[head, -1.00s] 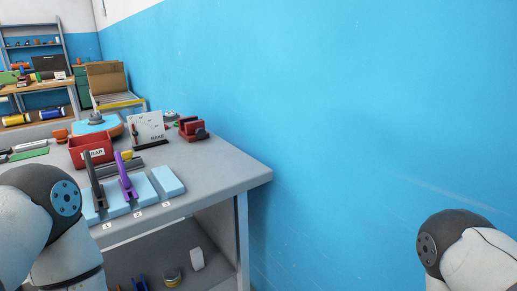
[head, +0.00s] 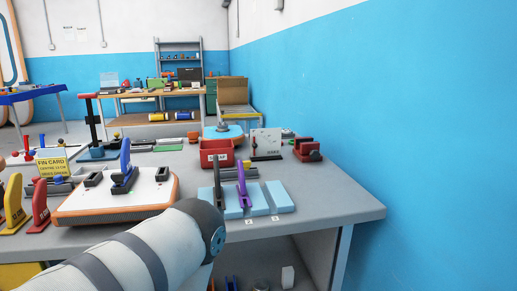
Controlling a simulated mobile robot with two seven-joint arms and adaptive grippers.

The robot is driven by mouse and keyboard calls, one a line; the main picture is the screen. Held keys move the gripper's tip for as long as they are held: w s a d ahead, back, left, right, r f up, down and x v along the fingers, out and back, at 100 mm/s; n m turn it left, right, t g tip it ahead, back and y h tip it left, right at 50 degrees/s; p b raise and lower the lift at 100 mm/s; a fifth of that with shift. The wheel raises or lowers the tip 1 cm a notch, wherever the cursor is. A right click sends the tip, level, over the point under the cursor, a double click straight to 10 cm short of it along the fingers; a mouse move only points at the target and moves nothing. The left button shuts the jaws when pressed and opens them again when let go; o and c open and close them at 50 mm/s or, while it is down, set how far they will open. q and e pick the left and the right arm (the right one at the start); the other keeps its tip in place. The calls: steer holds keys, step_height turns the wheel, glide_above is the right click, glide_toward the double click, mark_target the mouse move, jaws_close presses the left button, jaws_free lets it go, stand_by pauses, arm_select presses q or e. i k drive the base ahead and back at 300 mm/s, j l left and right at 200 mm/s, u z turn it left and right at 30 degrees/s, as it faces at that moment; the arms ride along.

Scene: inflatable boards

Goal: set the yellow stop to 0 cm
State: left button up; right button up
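A small yellow piece (head: 247,164) shows behind the purple fin, by a dark bar (head: 249,173) on the grey bench (head: 325,205). It may be the yellow stop, but it is too small and partly hidden to be sure, and no scale can be read. My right gripper is also out of view.
A white board with orange edge (head: 112,198) carries a blue fin (head: 124,170). A purple fin (head: 243,186) stands in a light blue block, beside a dark upright piece. A red bin (head: 217,153) and a red clamp-like object (head: 307,150) stand behind. The bench's right end is clear.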

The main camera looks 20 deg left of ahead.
mark_target(60, 141)
steer(key=u, duration=2.25)
steer(key=i+l, duration=0.15)
steer(key=i, duration=0.2)
steer(key=i+l, duration=0.15)
steer(key=i, duration=0.15)
steer(key=i+j+u, duration=0.3)
steer(key=j, duration=0.25)
steer(key=i+j+u, duration=0.2)
steer(key=j+u, duration=0.15)
steer(key=j, duration=0.2)
steer(key=i+j+u, duration=0.45)
steer(key=i+j, duration=0.2)
steer(key=i+j+u, duration=0.1)
steer(key=i+j, duration=0.15)
steer(key=i, duration=0.35)
steer(key=i+j+u, duration=0.15)
steer(key=i+j, duration=0.15)
steer(key=i, duration=0.15)
steer(key=i+j+u, duration=0.15)
steer(key=i, duration=0.35)
